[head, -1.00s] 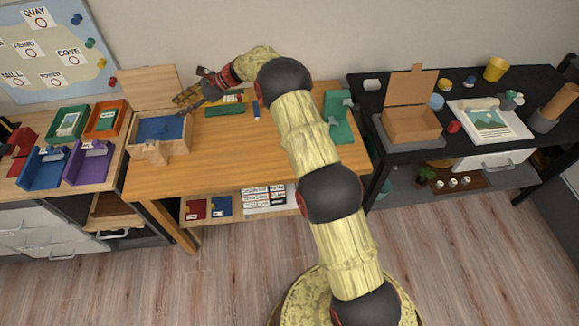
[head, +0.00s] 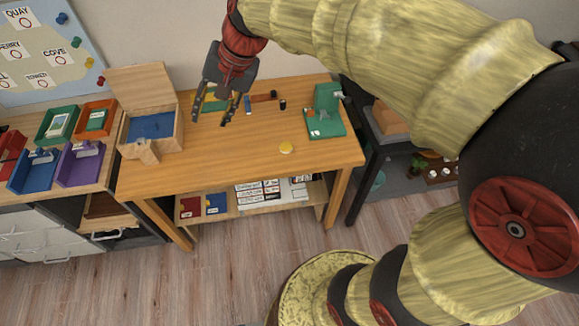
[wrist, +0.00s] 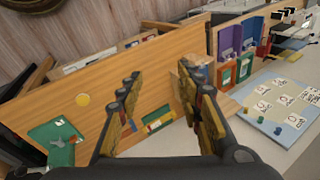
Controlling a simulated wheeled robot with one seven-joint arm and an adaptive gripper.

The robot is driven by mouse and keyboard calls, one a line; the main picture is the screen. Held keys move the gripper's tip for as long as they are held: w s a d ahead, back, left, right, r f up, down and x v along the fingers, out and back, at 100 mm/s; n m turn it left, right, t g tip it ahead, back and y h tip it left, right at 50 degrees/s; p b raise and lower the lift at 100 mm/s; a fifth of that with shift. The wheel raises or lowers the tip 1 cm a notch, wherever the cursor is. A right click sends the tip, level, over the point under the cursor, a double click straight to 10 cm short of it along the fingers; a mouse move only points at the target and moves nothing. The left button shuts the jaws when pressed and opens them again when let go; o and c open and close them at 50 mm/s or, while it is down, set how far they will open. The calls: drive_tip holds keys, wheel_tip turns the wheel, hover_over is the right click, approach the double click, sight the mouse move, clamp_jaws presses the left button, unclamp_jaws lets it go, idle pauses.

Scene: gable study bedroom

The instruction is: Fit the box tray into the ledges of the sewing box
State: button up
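The wooden sewing box (head: 170,145) stands on the left of the wooden table with its lid (head: 143,82) raised at the back. A blue surface (head: 152,126) shows inside it; I cannot tell whether this is the box tray or a lining. A small notched wooden piece (head: 146,152) is at its front left corner. My gripper (head: 211,120) is above the table, right of the box, pointing down. Its fingers are apart and nothing is between them. In the wrist view my gripper (wrist: 166,85) is also open, and its right finger hides most of the box.
The table's front middle is clear.

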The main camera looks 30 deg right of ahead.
drive_tip(key=s+d+f+n+t+h, duration=0.1)
drive_tip(key=s+d+n+h, duration=0.1)
drive_tip(key=s, duration=0.8)
drive_tip(key=s+d+f+n+t+h, duration=0.1)
drive_tip(key=s+d+n, duration=0.3)
drive_tip(key=s, duration=0.6)
drive_tip(key=shift+s+d+f+n+h, duration=0.15)
drive_tip(key=shift+d+f+n+h, duration=0.15)
drive_tip(key=shift+d+f+h, duration=0.55)
drive_tip(key=shift+d+r+y, duration=0.2)
drive_tip(key=shift+r+y, duration=0.05)
drive_tip(key=shift+r, duration=0.05)
drive_tip(key=shift+c, duration=0.6)
